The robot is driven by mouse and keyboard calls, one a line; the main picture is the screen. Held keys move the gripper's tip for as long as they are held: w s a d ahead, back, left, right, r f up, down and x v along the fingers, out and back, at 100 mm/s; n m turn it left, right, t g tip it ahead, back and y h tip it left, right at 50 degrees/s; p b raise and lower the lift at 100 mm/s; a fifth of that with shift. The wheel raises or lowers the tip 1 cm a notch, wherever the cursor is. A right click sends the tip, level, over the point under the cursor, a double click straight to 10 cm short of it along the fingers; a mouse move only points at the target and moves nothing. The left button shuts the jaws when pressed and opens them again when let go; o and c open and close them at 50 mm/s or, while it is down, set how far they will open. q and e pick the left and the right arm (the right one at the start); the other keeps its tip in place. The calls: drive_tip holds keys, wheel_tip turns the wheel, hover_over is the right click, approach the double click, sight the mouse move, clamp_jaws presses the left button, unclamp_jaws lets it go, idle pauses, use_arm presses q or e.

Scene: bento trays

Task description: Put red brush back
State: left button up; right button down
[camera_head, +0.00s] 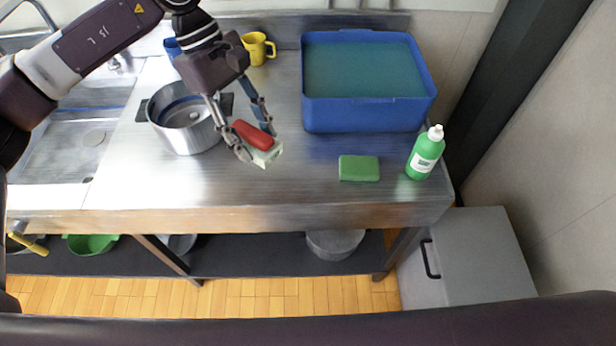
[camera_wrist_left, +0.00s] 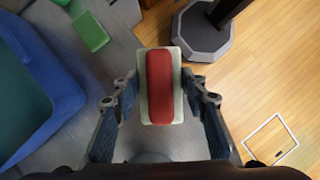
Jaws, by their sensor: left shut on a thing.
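The red brush (camera_head: 253,134) has a red handle on a pale base. My left gripper (camera_head: 257,143) is shut on it, a finger on each side, above the steel counter in the head view. In the left wrist view the brush (camera_wrist_left: 160,85) lies lengthwise between the fingertips of my left gripper (camera_wrist_left: 160,92), its red side facing the camera. Whether the brush touches the counter is hard to tell. My right gripper is not in view.
A blue water-filled tub (camera_head: 368,115) stands right of the brush. A green sponge (camera_head: 359,168) and a green bottle (camera_head: 425,153) are near the counter's right end. A metal pot (camera_head: 185,138) and yellow mug (camera_head: 258,47) stand left and behind. The front middle counter is clear.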

use_arm(q)
drive_tip(key=w+d+r+n+t+h+b, duration=0.1)
drive_tip(key=w+d+r+n+t+b, duration=0.15)
drive_tip(key=w+d+n, duration=0.55)
drive_tip(key=f+p, duration=0.2)
drive_tip(key=f, duration=0.4)
drive_tip(key=s+f+p, duration=0.1)
drive_tip(key=f+p, duration=0.1)
drive_tip(key=f, duration=0.5)
drive_tip(key=s+f+p, duration=0.1)
drive_tip(key=f+p, duration=0.1)
drive_tip(key=f, duration=0.4)
drive_tip(key=shift+s+d+f, duration=0.2)
drive_tip(key=shift+d+f, duration=0.05)
drive_tip(key=shift+d, duration=0.05)
drive_tip(key=shift+f, duration=0.1)
drive_tip(key=shift+f, duration=0.1)
drive_tip(key=o, duration=1)
